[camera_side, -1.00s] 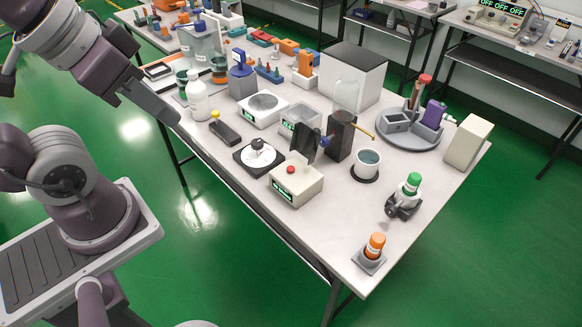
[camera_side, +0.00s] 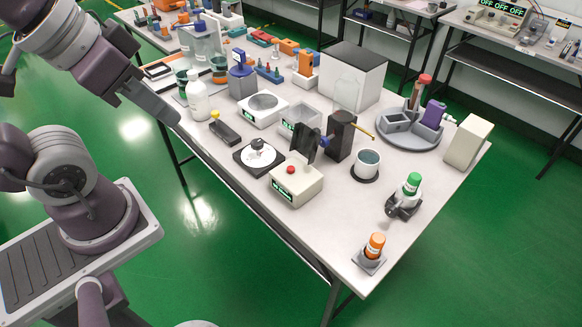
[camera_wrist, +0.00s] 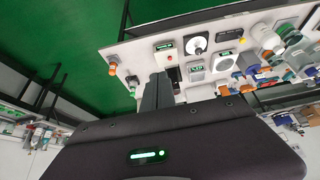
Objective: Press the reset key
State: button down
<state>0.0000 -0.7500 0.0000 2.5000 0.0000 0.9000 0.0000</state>
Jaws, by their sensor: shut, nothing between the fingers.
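A white box (camera_side: 296,181) with a red button (camera_side: 291,170) and a lit green display stands near the table's front edge; its red button also shows in the wrist view (camera_wrist: 169,57). My gripper (camera_side: 174,119) is in the side view, off the table's front left edge, apart from both devices. In the wrist view its dark fingers (camera_wrist: 158,92) are together and empty, and hide part of the table.
A white bottle (camera_side: 197,98) stands near my gripper. A dark plate with a white disc (camera_side: 268,159) lies between the two devices. A dark upright block (camera_side: 341,137) and a cup (camera_side: 367,163) stand behind the white box.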

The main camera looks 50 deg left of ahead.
jog(key=m+t+h, duration=0.3)
jog(key=m+h, duration=0.1)
jog(key=m, duration=1)
send_over(287, 169)
notch_tip(287, 169, down, 20)
jog(key=shift+f, duration=0.2)
jog(key=shift+f, duration=4.4)
